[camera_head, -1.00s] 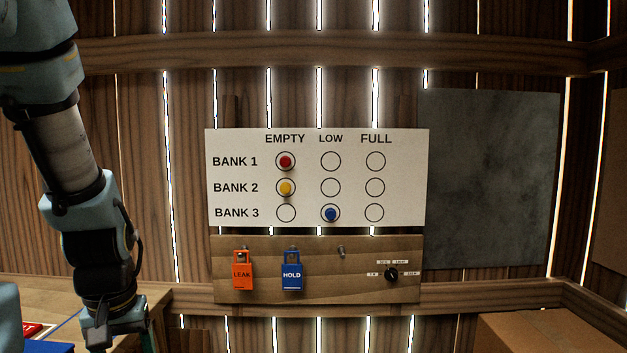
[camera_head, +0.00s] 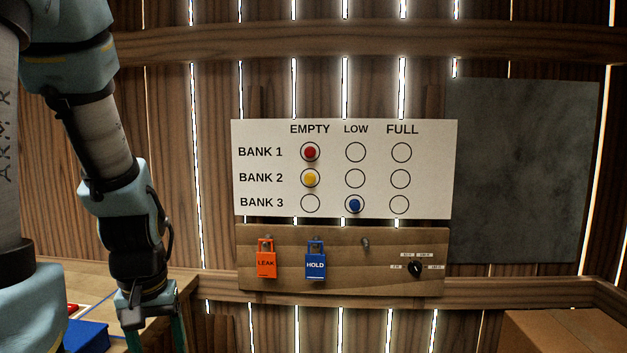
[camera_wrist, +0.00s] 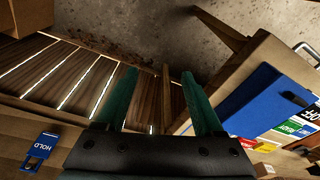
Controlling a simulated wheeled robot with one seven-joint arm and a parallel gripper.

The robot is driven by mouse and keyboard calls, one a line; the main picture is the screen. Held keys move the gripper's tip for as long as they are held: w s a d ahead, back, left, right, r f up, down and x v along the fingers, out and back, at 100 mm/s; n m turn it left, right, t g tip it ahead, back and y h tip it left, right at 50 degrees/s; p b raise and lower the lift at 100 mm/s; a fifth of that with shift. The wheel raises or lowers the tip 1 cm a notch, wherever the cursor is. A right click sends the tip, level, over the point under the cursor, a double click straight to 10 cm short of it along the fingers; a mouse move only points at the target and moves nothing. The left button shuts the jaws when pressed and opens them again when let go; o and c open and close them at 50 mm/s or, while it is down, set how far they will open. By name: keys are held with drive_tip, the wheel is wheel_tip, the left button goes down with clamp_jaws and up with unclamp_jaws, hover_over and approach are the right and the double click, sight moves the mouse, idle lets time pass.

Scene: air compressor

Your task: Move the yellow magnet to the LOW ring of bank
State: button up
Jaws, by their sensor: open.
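The yellow magnet (camera_head: 310,179) sits in the EMPTY ring of the BANK 2 row on the white board (camera_head: 446,170). The LOW ring of BANK 2 (camera_head: 355,178) is bare. A red magnet (camera_head: 310,152) is in the EMPTY ring of BANK 1, and a blue magnet (camera_head: 355,205) is in the LOW ring of BANK 3. My gripper (camera_head: 158,340) hangs low at the left, well apart from the board. In the wrist view its two green fingers (camera_wrist: 160,98) are spread with nothing between them. The magnets do not show in the wrist view.
An orange LEAK tag (camera_head: 266,263) and a blue HOLD tag (camera_head: 315,264) hang below the board, beside an empty hook (camera_head: 365,243) and a black knob (camera_head: 415,268). A bench with a blue board (camera_wrist: 243,105) is near my gripper. A cardboard box (camera_head: 565,332) stands lower right.

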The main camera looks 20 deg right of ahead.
idle(0.4)
drive_tip(key=shift+w+d, duration=0.1)
drive_tip(key=shift+w, duration=0.05)
drive_tip(key=shift+c, duration=0.9)
drive_tip(key=w+d+r, duration=0.1)
drive_tip(key=w+d, duration=0.1)
drive_tip(key=w, duration=0.2)
drive_tip(key=w+d+r+m, duration=0.1)
drive_tip(key=w+d+r, duration=0.1)
drive_tip(key=w+d, duration=0.1)
drive_tip(key=w+d+r+m+t+y, duration=0.1)
drive_tip(key=w+d+r, duration=0.1)
drive_tip(key=w, duration=0.3)
drive_tip(key=shift+w+d+r+p, duration=0.2)
drive_tip(key=shift+d+p, duration=0.05)
drive_tip(key=shift+p, duration=0.05)
drive_tip(key=shift+c, duration=0.8)
drive_tip(key=m+t+y+p, duration=0.1)
drive_tip(key=m+t+y, duration=0.15)
drive_tip(key=t, duration=0.55)
approach(313, 177)
drive_tip(key=shift+m, duration=0.35)
drive_tip(key=p+x, duration=0.4)
drive_tip(key=x, duration=0.6)
drive_tip(key=shift+d, duration=0.1)
